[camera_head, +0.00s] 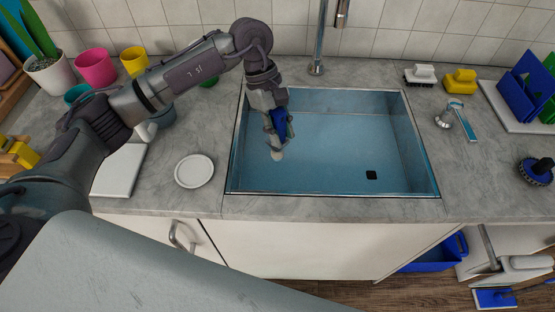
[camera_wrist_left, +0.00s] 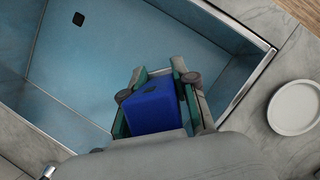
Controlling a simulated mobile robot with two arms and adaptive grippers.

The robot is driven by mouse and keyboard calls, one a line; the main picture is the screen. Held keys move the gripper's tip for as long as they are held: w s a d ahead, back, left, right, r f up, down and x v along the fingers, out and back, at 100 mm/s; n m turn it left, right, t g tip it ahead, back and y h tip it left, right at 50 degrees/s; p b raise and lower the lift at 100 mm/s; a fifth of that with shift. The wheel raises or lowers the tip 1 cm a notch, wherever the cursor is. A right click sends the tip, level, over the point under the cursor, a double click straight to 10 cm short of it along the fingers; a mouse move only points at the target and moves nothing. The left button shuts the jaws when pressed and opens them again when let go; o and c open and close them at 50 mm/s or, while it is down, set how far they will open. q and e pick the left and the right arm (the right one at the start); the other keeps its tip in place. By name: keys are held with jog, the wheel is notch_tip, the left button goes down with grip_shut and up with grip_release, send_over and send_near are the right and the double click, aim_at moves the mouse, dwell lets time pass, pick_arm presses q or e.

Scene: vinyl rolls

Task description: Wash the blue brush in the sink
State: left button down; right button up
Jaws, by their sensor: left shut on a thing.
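My left gripper (camera_head: 275,134) reaches over the left part of the sink (camera_head: 320,140) and points down. It is shut on the blue brush (camera_head: 280,121), which sits between its fingers. In the left wrist view the gripper (camera_wrist_left: 160,92) has its fingers on both sides of the brush's blue block-like body (camera_wrist_left: 153,108). The bristles cannot be made out. A small pale tip shows just below the gripper in the head view. The sink has a blue interior and a dark square drain (camera_head: 371,175). The faucet (camera_head: 318,50) stands behind it. My right gripper is not in view.
A white saucer (camera_head: 194,171) lies left of the sink. Pink (camera_head: 96,67) and yellow (camera_head: 134,62) cups stand at the back left.

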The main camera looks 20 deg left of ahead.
aim_at(281, 113)
pick_arm(q)
jog(key=shift+r+p, duration=1.55)
jog(key=shift+r, duration=2.55)
